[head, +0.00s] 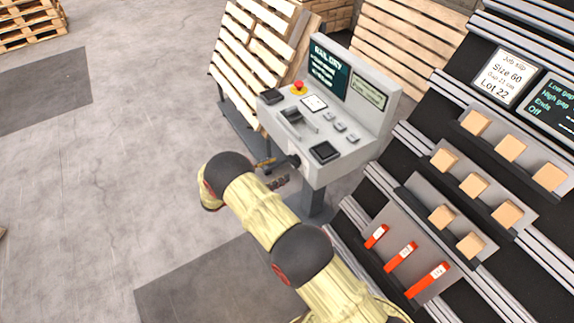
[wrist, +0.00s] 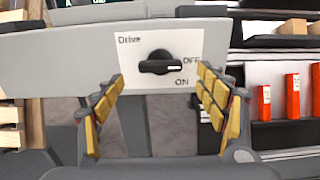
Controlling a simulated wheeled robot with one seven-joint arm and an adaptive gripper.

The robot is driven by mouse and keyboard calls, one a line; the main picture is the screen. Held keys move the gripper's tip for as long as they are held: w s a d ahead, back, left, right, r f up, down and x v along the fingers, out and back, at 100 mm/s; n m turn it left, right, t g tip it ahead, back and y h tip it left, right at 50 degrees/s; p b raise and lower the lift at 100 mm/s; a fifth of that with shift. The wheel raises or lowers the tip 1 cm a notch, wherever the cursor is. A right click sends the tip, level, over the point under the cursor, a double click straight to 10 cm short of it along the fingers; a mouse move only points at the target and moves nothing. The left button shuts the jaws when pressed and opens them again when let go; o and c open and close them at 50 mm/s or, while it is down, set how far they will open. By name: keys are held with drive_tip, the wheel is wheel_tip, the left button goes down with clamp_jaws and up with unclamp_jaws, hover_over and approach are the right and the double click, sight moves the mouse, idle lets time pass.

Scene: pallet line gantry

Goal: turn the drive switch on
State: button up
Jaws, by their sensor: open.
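The drive switch (wrist: 160,64) is a black rotary knob on a white plate marked Drive, OFF and ON. In the wrist view its white pointer line points right, at OFF; ON is printed below. My gripper (wrist: 160,100) is open, with a yellow-padded finger on each side of the knob's position in the picture, and nothing is between them. I cannot tell how far the fingertips are from the plate. In the head view my gripper (head: 275,172) is at the front of the grey control console (head: 330,172), where the switch is hard to make out.
The console's top carries a red stop button (head: 299,87), a lever (head: 292,115) and a screen (head: 330,67). On the right, a black rack (head: 400,178) holds wooden blocks (head: 473,185) and orange labelled pieces (head: 400,256). Pallets (head: 255,52) stand behind.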

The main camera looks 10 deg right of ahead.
sight(293, 162)
drive_tip(key=x, duration=0.4)
drive_tip(key=shift+w+d+b, duration=0.1)
drive_tip(key=shift+d+b, duration=0.2)
drive_tip(key=c, duration=0.4)
drive_tip(key=c, duration=0.7)
drive_tip(key=shift+c, duration=0.3)
